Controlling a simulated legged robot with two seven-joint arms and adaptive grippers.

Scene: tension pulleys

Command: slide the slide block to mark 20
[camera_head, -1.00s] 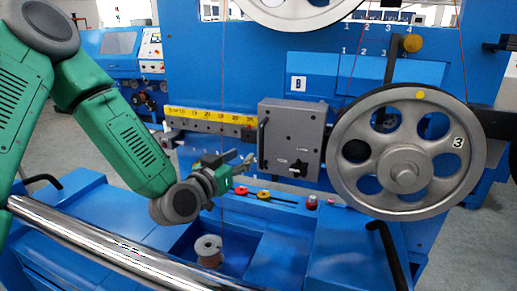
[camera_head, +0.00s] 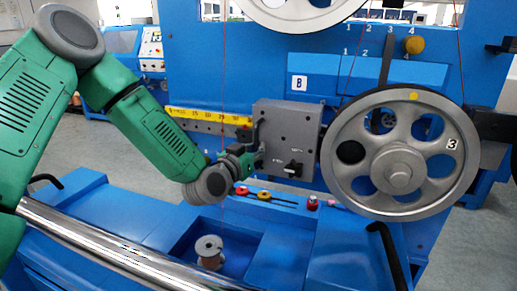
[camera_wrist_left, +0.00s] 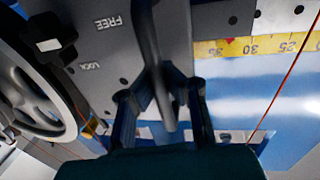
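The slide block (camera_head: 287,130) is a grey box on the rail at the centre, with a dark handle on its left side. In the left wrist view its face (camera_wrist_left: 110,50) carries the words FREE and LOCK beside a black knob (camera_wrist_left: 50,38). A red pointer (camera_wrist_left: 229,40) sits on the yellow scale (camera_wrist_left: 260,46) between 35 and 30. My left gripper (camera_head: 257,160) is at the handle. In the left wrist view its fingers (camera_wrist_left: 162,100) are apart, one on each side of the handle (camera_wrist_left: 150,50), with gaps visible. My right gripper is out of view.
A large grey wheel (camera_head: 398,175) marked 3 stands right of the block. A red thread runs down past the gripper. A wire spool (camera_head: 209,250) sits in the recess below, and small red and yellow knobs (camera_head: 264,196) lie on the ledge.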

